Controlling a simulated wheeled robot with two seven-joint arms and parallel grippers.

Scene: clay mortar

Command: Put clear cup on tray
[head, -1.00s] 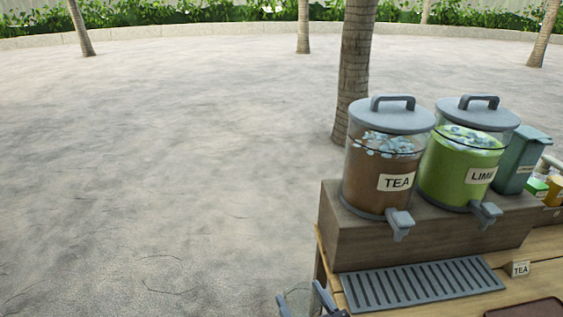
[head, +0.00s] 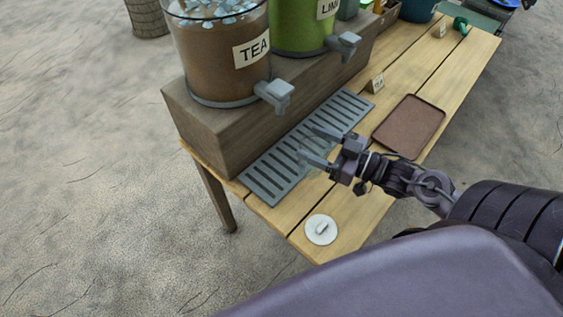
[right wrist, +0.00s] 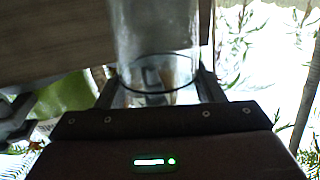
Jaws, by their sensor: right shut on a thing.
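The clear cup (head: 309,152) is faint and see-through in the head view. My right gripper (head: 312,146) is shut on it at the front edge of the grey drip grate; its height above the grate is hard to tell. In the right wrist view the cup (right wrist: 155,35) stands out between the two fingers of the right gripper (right wrist: 157,88), with a dark ring around it. The brown tray (head: 408,125) lies flat and empty on the table, to the right of the gripper. My left gripper is out of view.
The drip grate (head: 275,176) lies before a wooden riser (head: 190,125) with a tea dispenser (head: 215,65) and a lime dispenser (head: 297,25). Their taps jut out above the grate. A white round lid (head: 321,229) lies near the table's left end.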

